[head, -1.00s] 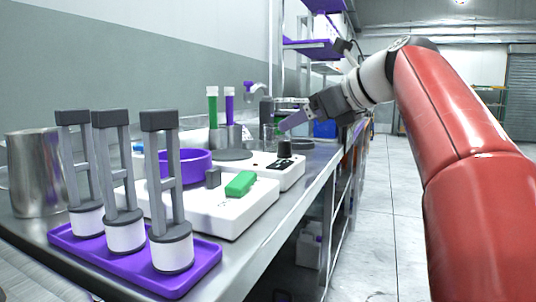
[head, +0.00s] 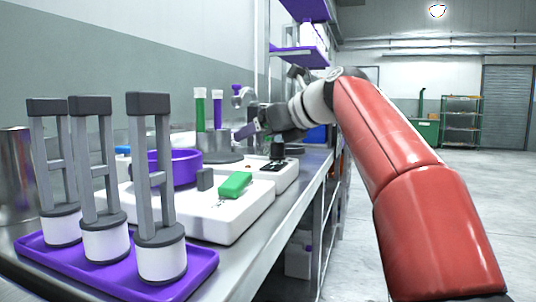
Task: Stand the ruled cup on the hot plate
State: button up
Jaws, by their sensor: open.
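I cannot make out the ruled cup; my gripper and the tubes cover part of that area. Nothing can be seen held in the jaws.
A nearer white appliance (head: 233,212) carries a purple bowl (head: 174,168) and a green block (head: 236,184). Green and purple tubes (head: 200,107) stand behind. A purple tray (head: 195,283) with several grey-framed stands and a metal cup (head: 15,185) are near left. The floor at right is clear.

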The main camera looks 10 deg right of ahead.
jog(key=shift+c, duration=0.4)
jog(key=c, duration=1.1)
jog(key=shift+c, duration=0.2)
jog(key=shift+r, duration=0.2)
notch_tip(320, 180, up, 20)
jog(key=p, duration=1.5)
jog(key=shift+f, duration=0.2)
